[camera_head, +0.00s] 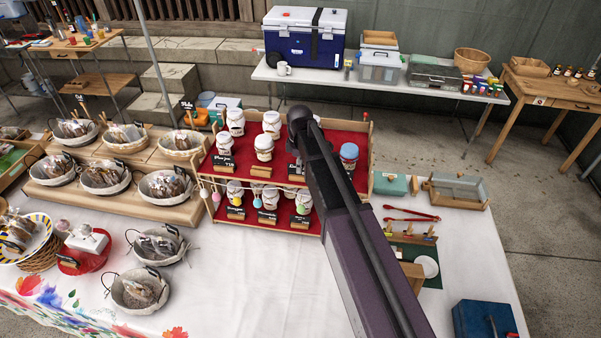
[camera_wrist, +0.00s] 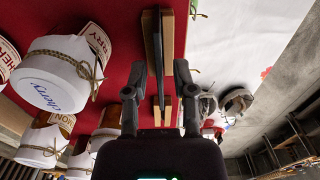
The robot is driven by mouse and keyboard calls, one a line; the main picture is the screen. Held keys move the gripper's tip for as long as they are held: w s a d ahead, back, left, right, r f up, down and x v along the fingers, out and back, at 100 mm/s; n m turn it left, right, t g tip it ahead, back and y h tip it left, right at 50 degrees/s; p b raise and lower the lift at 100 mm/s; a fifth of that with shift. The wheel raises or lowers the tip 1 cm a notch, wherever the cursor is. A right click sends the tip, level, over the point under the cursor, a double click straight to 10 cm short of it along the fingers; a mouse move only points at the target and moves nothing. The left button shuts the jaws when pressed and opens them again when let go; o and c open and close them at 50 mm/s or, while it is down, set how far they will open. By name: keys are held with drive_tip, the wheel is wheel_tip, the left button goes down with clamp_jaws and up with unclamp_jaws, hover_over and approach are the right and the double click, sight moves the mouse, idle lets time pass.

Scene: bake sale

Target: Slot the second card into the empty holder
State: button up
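In the head view, a red two-tier stand (camera_head: 209,163) holds jars with wooden card holders in front. A dark card (camera_head: 224,160) stands at the upper tier's left. The holder beside it (camera_head: 261,171) shows bare wood with no card. Another dark card (camera_head: 294,170) is partly covered by my arm. In the wrist view, my gripper (camera_wrist: 156,84) has its fingers spread. A thin dark card (camera_wrist: 158,60), seen edge-on, stands between them at a wooden holder (camera_wrist: 167,40), with gaps to both fingers.
White-lidded jars, one a cherry jar (camera_wrist: 55,75), crowd the left of the wrist view. Baskets of bagged goods (camera_head: 137,290) fill the left of the table. A blue box (camera_head: 484,320) and red tongs (camera_head: 411,214) lie at the right. White cloth in front is clear.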

drive_tip(key=shift+c, duration=0.2)
clamp_jaws()
drive_tip(key=shift+r, duration=0.1)
drive_tip(key=shift+r+p, duration=2.4)
drive_tip(key=shift+p, duration=0.1)
